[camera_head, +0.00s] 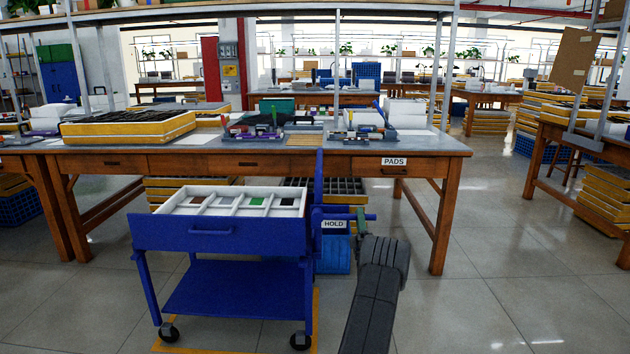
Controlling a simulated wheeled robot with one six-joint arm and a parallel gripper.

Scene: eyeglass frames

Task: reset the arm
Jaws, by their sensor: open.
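My dark grey arm rises from the bottom edge, right of the blue cart, and ends in front of the workbench. My gripper cannot be made out; the arm's far end hides what lies beyond it. A small greenish part shows at the arm's upper left tip, too small to identify. Nothing held can be seen.
A blue wheeled cart (237,290) with a white compartment tray (229,210) stands close in front. Behind it is a wooden workbench (462,148) with a PADS drawer (393,168). A HOLD sign (334,224) hangs beside the arm. The floor at right (480,270) is clear.

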